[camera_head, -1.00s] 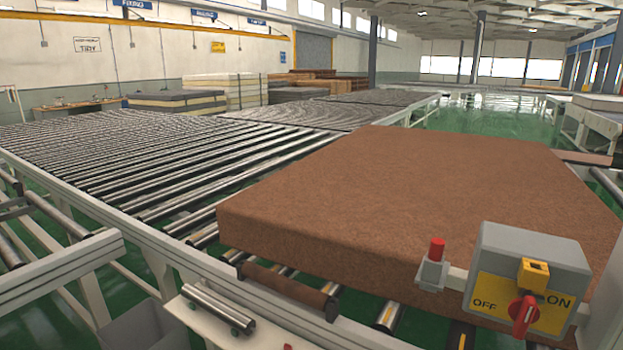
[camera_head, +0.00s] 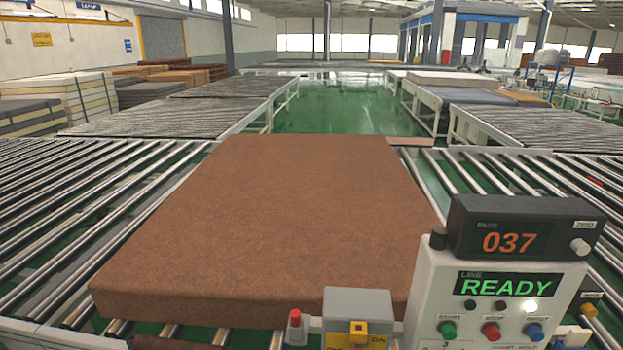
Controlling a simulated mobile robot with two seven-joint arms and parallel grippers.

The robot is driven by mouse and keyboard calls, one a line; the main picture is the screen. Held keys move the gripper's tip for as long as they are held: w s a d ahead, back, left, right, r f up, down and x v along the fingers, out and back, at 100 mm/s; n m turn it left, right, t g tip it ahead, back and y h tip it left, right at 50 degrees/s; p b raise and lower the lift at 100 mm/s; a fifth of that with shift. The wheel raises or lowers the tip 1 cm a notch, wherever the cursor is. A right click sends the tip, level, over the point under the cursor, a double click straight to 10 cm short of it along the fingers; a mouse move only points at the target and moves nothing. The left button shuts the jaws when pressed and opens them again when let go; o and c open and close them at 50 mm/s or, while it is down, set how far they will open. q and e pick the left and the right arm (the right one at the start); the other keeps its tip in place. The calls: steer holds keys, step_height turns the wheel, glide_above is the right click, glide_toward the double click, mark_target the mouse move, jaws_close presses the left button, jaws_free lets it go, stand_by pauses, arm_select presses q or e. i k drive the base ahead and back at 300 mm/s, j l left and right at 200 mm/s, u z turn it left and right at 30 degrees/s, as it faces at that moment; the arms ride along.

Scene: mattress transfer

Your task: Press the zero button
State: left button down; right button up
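The control panel (camera_head: 428,300) stands at the lower right. A dark display box (camera_head: 470,222) on top of it reads 037 in orange. The zero button (camera_head: 580,247) is a pale round knob at the box's right end, under a small ZERO label (camera_head: 585,225). A lower screen (camera_head: 508,284) shows LINE READY in green. Green (camera_head: 447,330), red (camera_head: 491,331) and blue (camera_head: 535,331) buttons sit below it. Neither of my grippers is in view.
A brown mattress (camera_head: 270,210) lies on the roller conveyor (camera_head: 75,210) in front of me. A grey switch box (camera_head: 357,303) and a red-topped button (camera_head: 295,318) stand at the bottom middle. Other conveyors and stacked mattresses (camera_head: 60,95) are farther back. Green floor (camera_head: 345,110) shows between conveyors.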

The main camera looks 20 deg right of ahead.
mark_target(578, 245)
steer(key=z, duration=1.75)
